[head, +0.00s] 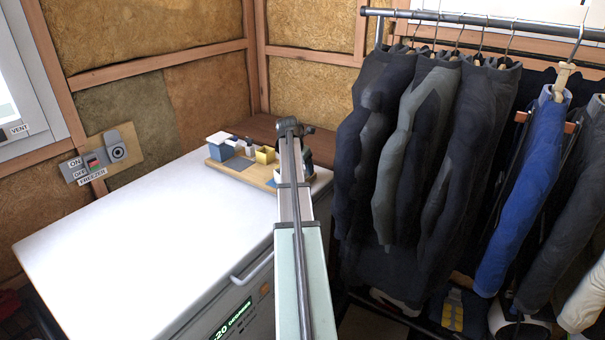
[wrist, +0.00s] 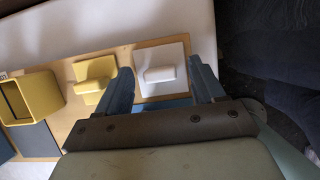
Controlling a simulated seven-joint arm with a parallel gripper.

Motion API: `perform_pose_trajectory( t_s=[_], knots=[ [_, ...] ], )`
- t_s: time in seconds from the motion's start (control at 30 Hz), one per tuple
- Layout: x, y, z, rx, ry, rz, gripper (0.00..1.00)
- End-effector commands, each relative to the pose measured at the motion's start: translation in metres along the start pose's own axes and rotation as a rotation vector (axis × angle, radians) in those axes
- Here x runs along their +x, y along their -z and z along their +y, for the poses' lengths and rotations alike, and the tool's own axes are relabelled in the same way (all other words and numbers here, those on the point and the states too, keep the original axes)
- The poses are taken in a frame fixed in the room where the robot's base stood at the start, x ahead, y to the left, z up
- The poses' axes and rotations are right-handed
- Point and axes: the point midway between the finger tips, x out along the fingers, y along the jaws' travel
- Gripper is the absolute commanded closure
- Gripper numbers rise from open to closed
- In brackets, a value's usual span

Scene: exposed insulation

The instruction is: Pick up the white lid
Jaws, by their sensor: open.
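The white lid (wrist: 162,72) is a flat square plate with a raised white handle block, near the end of a wooden board in the wrist view. My gripper (wrist: 160,68) is open, with one blue-grey finger to each side of the lid in the picture. Nothing is held. I cannot tell the height of the fingertips above the lid. A blue strip shows at the lid's lower edge, partly hidden by my gripper. In the head view my gripper (head: 296,158) is over the right part of the board, and my arm hides this lid there.
The board (head: 254,179) lies on the white freezer top (head: 130,225). A yellow lid (wrist: 93,78) and an open yellow box (wrist: 30,97) are beside the white lid. A blue box with a white top (head: 219,148) stands at the board's left. Hanging clothes (head: 400,140) crowd the right; the freezer's left is clear.

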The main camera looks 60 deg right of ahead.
Motion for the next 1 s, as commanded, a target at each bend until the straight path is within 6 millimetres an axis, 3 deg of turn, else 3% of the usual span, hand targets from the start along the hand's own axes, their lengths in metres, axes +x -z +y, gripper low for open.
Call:
perform_pose_trajectory(
  t_s=[0.1, 0.7, 1.0],
  knots=[
    [-0.0005, 0.0000, -0.0001, 0.000, 0.000, 0.000, 0.32],
    [-0.0008, -0.0001, -0.0001, 0.000, 0.000, 0.000, 0.89],
    [-0.0033, -0.0013, 0.0000, 0.000, 0.000, 0.000, 0.91]
  ],
)
